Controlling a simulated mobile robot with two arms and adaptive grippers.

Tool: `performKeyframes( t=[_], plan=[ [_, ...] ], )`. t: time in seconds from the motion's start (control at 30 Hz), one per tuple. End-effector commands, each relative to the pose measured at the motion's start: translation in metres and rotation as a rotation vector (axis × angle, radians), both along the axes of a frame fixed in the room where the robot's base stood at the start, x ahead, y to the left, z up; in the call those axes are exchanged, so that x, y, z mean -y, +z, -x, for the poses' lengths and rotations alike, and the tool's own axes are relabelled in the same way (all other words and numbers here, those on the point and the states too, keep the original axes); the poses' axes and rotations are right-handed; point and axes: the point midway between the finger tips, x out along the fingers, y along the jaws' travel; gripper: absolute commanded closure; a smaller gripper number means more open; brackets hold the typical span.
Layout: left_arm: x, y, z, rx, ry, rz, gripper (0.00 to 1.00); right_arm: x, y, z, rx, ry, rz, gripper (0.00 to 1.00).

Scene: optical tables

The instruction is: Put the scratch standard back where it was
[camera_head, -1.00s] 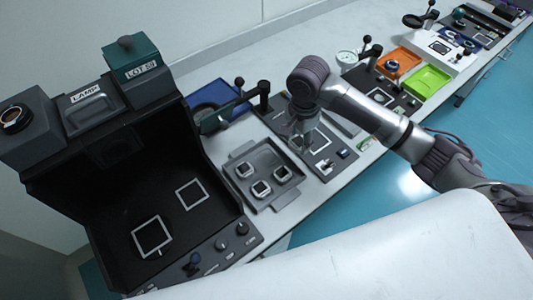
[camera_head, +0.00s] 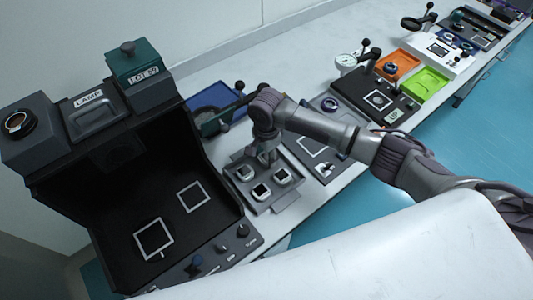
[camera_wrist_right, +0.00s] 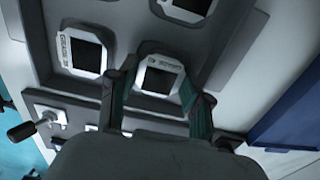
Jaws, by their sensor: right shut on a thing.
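My right gripper (camera_head: 268,160) is over the back part of the grey tray (camera_head: 290,197). It is shut on a scratch standard (camera_wrist_right: 160,76), a pale block with a dark square window and a printed label, seen between the two fingers in the right wrist view. In the head view this block is mostly hidden by the gripper. Three similar blocks sit in the tray: one at left (camera_head: 245,173), one in front (camera_head: 262,191) and one at right (camera_head: 283,176). I cannot tell whether the held block touches the tray. My left gripper is not in view.
A black lamp booth (camera_head: 100,190) stands close on the left of the tray. A blue tray (camera_head: 215,100) lies behind. Orange (camera_head: 397,64) and green (camera_head: 429,84) trays lie farther right.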

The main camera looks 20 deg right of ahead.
Motion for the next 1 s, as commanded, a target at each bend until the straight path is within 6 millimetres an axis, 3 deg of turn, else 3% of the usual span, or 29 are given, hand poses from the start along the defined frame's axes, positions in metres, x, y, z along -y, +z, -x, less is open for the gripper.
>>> performKeyframes(
  t=[0.2, 0.23, 0.27, 0.67, 0.77, 1.0],
  plan=[
    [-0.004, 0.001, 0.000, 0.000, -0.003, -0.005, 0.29, 0.000, -0.003, 0.000, -0.001, -0.001, -0.001, 0.93],
    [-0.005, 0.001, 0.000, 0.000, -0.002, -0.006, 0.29, 0.000, -0.003, 0.000, -0.001, -0.001, -0.001, 0.46],
    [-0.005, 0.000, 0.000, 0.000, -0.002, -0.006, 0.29, 0.000, -0.003, 0.000, -0.001, 0.000, -0.001, 0.41],
    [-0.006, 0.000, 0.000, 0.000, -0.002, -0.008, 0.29, 0.000, 0.004, -0.001, 0.002, 0.001, -0.001, 0.40],
    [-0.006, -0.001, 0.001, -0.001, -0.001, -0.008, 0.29, 0.000, 0.017, -0.001, 0.004, 0.002, -0.001, 0.40],
    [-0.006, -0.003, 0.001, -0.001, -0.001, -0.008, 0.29, -0.001, 0.069, -0.001, 0.004, 0.001, -0.004, 0.40]
  ],
)
